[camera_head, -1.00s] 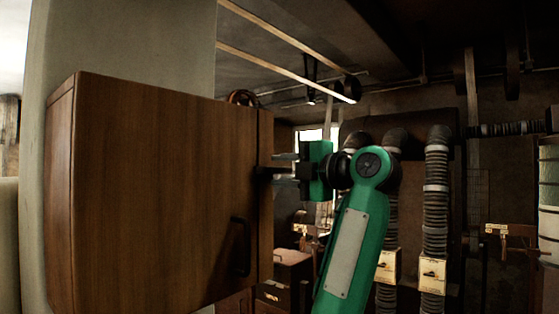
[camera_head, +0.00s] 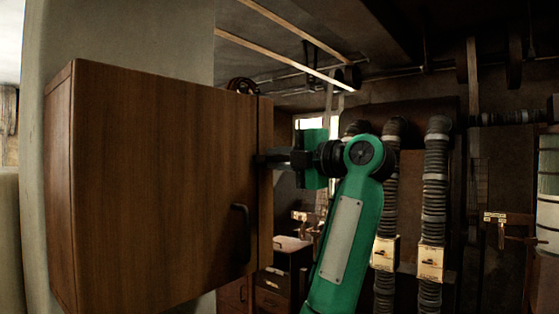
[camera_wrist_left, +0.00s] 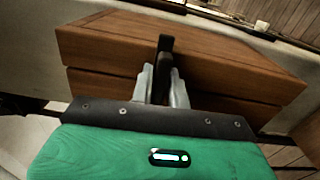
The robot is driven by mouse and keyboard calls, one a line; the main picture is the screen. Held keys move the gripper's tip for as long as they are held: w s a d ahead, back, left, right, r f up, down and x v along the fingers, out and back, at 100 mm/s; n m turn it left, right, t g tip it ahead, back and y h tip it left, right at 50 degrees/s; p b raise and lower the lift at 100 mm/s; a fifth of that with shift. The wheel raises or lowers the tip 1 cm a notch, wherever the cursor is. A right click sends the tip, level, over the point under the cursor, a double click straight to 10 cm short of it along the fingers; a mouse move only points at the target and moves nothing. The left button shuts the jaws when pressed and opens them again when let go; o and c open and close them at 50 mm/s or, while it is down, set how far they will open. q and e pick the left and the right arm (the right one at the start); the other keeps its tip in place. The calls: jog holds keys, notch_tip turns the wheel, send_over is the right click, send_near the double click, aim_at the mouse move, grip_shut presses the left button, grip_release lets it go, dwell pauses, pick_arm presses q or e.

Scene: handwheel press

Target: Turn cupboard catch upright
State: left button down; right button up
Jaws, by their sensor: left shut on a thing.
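A brown wooden cupboard (camera_head: 150,180) fills the left of the head view and shows across the wrist view (camera_wrist_left: 110,45). Its dark catch (camera_head: 262,159) sits at the cupboard's right edge, above the handle's height. In the wrist view the dark catch (camera_wrist_left: 166,43) stands up between the fingers and crosses the seam of the wood. My left gripper (camera_head: 280,158) reaches in from the right. Its two pale fingers (camera_wrist_left: 163,78) are shut on the catch, one on each side. The fingers hide the catch's lower part. My right gripper is not in view.
A dark bar handle (camera_head: 241,232) stands out from the cupboard front below the catch. A pale pillar (camera_head: 120,35) is behind the cupboard. Ribbed ducts (camera_head: 434,190) with pale boxes and a drawer cabinet (camera_head: 275,296) stand further back on the right.

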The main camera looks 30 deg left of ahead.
pick_arm(q)
jog(key=n+b, duration=0.2)
jog(key=n, duration=0.1)
jog(key=shift+d+f, duration=0.1)
jog(key=shift+f, duration=0.1)
jog(key=n+b, duration=0.1)
jog(key=n, duration=0.2)
jog(key=n+b, duration=0.1)
jog(key=n, duration=0.2)
jog(key=shift+n+b, duration=0.4)
jog(key=n+b, duration=0.1)
jog(key=n, duration=0.2)
jog(key=shift+n, duration=0.3)
jog(key=shift+r+n+b, duration=0.1)
jog(key=shift+n+b, duration=0.2)
jog(key=shift+n, duration=1.6)
jog(key=c, duration=1.4)
grip_release()
jog(key=shift+c, duration=0.2)
